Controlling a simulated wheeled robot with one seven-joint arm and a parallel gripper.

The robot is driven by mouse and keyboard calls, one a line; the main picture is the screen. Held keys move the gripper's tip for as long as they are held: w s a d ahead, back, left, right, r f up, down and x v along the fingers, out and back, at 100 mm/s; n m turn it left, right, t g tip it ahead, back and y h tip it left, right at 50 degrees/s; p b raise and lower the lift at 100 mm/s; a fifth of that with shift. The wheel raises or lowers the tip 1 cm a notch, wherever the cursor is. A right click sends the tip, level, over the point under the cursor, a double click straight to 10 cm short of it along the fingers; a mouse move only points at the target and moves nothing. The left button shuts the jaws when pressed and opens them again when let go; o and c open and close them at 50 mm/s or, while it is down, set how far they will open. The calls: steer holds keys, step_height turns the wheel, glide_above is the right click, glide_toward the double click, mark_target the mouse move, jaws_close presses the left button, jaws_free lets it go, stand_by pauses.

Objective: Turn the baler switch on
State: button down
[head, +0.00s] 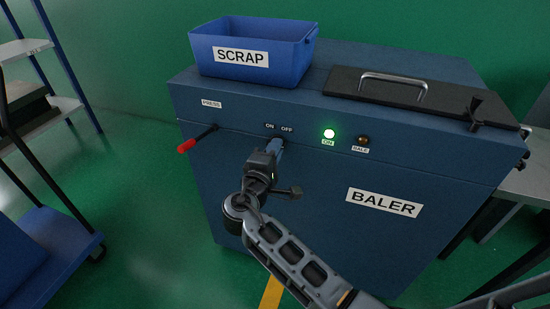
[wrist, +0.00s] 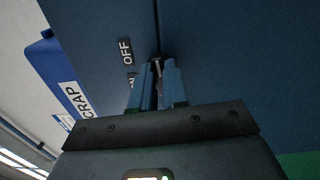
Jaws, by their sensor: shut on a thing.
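The baler (head: 330,175) is a dark blue cabinet. ON and OFF labels (head: 278,128) sit side by side on its upper front. My gripper (head: 279,143) is at the panel just below these labels and hides the switch in the head view. In the wrist view my gripper (wrist: 160,70) has its blue fingers closed on the small dark baler switch (wrist: 157,66), with the OFF label beside it. Which way the switch points is hard to tell. The ON lamp (head: 329,133) glows green. The BALE lamp (head: 363,140) looks unlit.
A blue SCRAP bin (head: 290,65) stands on the baler's top left. A black lid (head: 400,95) with a metal handle lies at its right. A red-tipped PRESS lever (head: 187,146) sticks out left of the switch. Shelving (head: 25,50) stands at the far left.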

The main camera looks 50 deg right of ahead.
steer(key=shift+f+m+b, duration=0.1)
steer(key=shift+m+b, duration=0.45)
steer(key=shift+m, duration=0.15)
steer(key=c, duration=1.1)
jaws_free()
steer(key=shift+c, duration=0.2)
steer(key=shift+a, duration=0.1)
steer(key=v, duration=0.7)
steer(key=shift+s+a, duration=0.15)
steer(key=shift+a, duration=0.1)
